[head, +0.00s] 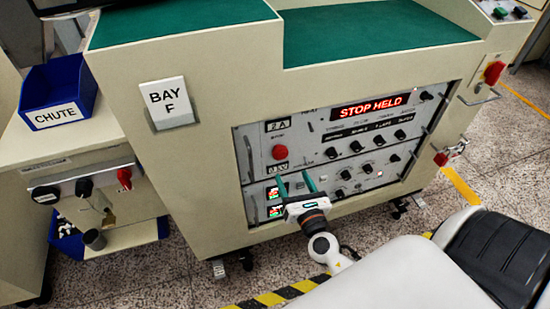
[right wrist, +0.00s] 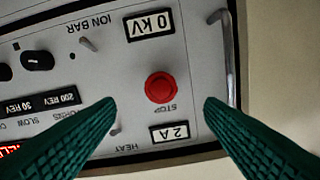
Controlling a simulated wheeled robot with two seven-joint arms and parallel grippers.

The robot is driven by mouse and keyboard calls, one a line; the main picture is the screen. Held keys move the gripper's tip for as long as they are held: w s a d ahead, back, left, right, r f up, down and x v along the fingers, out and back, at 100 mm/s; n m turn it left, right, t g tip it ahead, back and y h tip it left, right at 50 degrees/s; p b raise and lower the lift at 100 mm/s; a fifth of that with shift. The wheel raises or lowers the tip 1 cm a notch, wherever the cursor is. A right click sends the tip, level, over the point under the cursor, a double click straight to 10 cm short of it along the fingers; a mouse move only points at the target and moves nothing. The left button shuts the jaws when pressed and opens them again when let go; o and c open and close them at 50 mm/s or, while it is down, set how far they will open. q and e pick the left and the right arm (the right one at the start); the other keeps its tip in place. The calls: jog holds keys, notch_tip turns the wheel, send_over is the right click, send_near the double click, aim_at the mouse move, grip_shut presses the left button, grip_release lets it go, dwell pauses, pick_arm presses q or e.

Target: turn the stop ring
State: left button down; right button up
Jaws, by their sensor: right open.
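The red stop button (head: 280,152) sits on the left part of the grey control panel (head: 310,143), and the panel's display (head: 368,107) reads STOP HELD in red. In the right wrist view the round red stop button (right wrist: 161,87), labelled STOP, shows upside down, with a darker red rim around it. My right gripper (head: 296,181) is open and empty in front of the panel, below the button in the head view. In the right wrist view its green fingers (right wrist: 160,104) stand apart, one on each side of the button. Contact cannot be told. My left gripper is not in view.
Knobs and switches fill the panel right of the button. A metal handle (right wrist: 228,60) stands close to one finger in the right wrist view. A blue CHUTE bin (head: 57,95) and a BAY F sign (head: 166,104) are at the left.

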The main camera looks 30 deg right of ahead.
aim_at(281, 157)
jog(key=x, duration=0.8)
jog(key=shift+a, duration=0.1)
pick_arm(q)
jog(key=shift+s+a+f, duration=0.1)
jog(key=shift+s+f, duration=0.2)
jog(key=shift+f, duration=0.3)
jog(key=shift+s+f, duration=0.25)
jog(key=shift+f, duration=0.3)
pick_arm(e)
jog(key=shift+w, duration=0.65)
jog(key=shift+c, duration=0.5)
jog(key=c, duration=0.9)
